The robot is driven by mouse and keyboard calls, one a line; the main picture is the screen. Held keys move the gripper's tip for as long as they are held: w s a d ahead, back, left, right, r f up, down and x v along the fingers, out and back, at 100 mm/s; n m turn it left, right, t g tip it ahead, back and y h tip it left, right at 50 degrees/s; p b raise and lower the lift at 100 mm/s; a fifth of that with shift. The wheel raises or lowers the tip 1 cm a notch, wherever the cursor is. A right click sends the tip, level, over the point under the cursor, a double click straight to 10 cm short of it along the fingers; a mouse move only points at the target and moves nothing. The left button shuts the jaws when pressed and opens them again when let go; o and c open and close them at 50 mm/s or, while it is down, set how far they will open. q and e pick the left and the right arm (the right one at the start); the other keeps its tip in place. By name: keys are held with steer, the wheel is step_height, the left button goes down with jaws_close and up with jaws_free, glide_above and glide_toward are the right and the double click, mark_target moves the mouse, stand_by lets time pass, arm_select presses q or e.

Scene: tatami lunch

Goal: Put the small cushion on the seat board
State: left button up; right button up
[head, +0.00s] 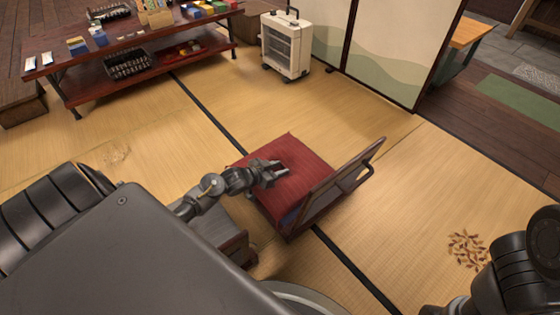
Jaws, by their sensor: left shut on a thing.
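The small red cushion (300,162) lies over the seat of a low legless chair, in the middle of the head view. The seat board is mostly hidden beneath it; the wooden backrest (347,178) rises at its right. I cannot tell whether the cushion rests fully on the board or is slightly above it. My left gripper (281,171) reaches in from the left and is shut on the cushion near its middle left. My right arm shows at the lower right, but its gripper is out of view.
A small wooden piece of furniture (238,248) stands under my left forearm, left of the chair. A white heater (286,45) and a low display table (150,52) with goods stand at the back. Scattered leaves (467,249) lie on the tatami at right.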

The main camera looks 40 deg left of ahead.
arm_select(q)
steer(key=shift+f, duration=0.1)
steer(key=shift+f+b, duration=0.3)
steer(key=shift+f, duration=0.1)
step_height(320, 180, down, 2)
steer(key=shift+f+b, duration=0.25)
steer(key=shift+b, duration=0.75)
steer(key=shift+f, duration=0.35)
steer(key=shift+r, duration=0.2)
steer(key=shift+f, duration=0.15)
steer(key=o, duration=1.2)
